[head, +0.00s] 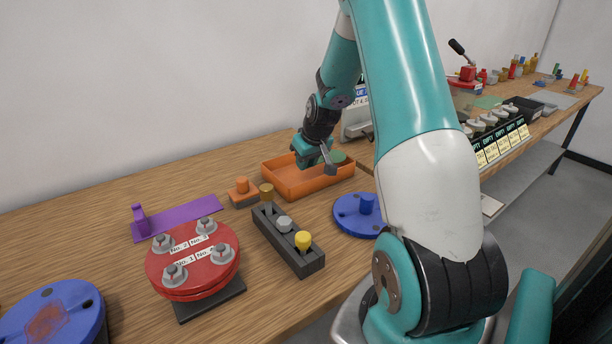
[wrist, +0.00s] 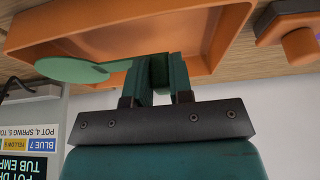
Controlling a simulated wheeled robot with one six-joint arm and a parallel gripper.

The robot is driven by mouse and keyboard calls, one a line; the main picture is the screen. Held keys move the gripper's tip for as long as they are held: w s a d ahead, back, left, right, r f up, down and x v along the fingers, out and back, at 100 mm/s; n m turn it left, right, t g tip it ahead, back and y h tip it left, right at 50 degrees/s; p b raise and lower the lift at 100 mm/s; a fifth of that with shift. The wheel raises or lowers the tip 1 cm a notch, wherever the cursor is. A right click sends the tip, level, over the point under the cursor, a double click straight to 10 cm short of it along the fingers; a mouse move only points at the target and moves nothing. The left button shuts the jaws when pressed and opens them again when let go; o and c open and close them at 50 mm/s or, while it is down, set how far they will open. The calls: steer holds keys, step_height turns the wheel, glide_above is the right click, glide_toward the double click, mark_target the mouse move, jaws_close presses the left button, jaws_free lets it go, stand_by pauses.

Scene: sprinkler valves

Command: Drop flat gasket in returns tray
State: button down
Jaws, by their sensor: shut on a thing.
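The flat gasket is a thin green disc with a tab (wrist: 68,70); it also shows in the head view (head: 337,157). My gripper (wrist: 158,72) is shut on its tab, and the disc sticks out to the left in the wrist view. The returns tray looks to be the shallow orange open tray (head: 290,187), which also shows in the wrist view (wrist: 215,32). My gripper (head: 326,162) is over the tray's right part in the head view, with the gasket at or above the far right rim. The exact height gap cannot be told.
Left of the tray stand an orange block with a knob (head: 242,192) and a small brass cylinder (head: 266,190). In front are a dark holder with pegs (head: 290,243), a blue round plate (head: 350,221) and a red bolted flange (head: 190,270). A labelled box (head: 354,122) stands behind.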

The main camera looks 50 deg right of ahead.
steer(key=shift+f, duration=2.5)
steer(key=shift+f, duration=0.15)
steer(key=c, duration=1)
jaws_free()
